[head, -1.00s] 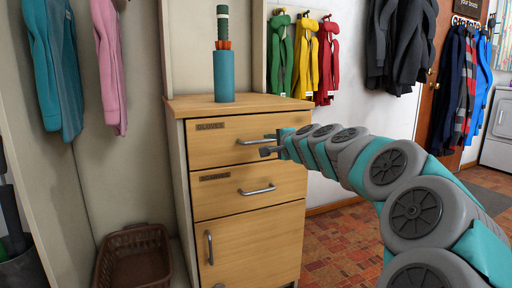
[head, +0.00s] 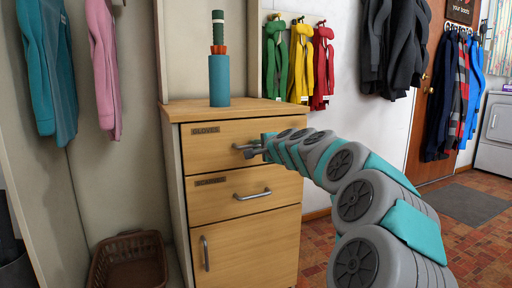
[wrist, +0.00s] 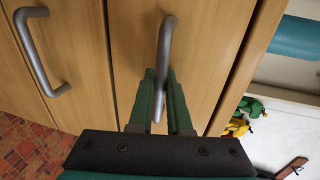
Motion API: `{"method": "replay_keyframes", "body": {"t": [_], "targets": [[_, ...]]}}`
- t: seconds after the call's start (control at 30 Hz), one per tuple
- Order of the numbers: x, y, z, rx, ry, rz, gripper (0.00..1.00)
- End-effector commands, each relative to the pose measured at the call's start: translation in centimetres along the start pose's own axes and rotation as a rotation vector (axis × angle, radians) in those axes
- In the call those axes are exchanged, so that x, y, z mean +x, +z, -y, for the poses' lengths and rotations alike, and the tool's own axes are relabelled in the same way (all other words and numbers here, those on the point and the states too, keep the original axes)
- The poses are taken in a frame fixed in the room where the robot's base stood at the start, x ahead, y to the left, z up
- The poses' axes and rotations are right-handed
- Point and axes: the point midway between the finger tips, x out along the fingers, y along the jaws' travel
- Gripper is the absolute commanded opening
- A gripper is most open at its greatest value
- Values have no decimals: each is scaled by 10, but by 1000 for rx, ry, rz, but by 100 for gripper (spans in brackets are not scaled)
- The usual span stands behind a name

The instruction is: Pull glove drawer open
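The glove drawer (head: 212,144) is the top drawer of the wooden cabinet, with a "GLOVES" label and a grey bar handle. Its front looks flush with the cabinet. My gripper (head: 250,150) is at this handle in the head view and hides part of it. In the wrist view the bar handle (wrist: 166,45) runs down between the two green fingers of my gripper (wrist: 161,95). The fingers are close together with the bar between them, and little gap shows on either side.
A second drawer (head: 225,202) with its own handle sits below, above a cabinet door (head: 250,250). A blue cylinder with a green-handled item (head: 219,80) stands on top. A brown basket (head: 130,262) is on the floor at left.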

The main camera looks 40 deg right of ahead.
Motion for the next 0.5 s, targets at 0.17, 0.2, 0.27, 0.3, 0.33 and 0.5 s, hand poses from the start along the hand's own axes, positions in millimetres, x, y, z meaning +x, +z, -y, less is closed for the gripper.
{"method": "replay_keyframes", "body": {"t": [0.17, 0.2, 0.27, 0.3, 0.33, 0.5], "targets": [[0, 0, 0, 0, 0, 0, 0], [0, 0, 0, 0, 0, 0, 0], [0, 0, 0, 0, 0, 0, 0], [0, 0, 0, 0, 0, 0, 0], [0, 0, 0, 0, 1, 0, 0], [0, 0, 0, 0, 1, 0, 0]]}}
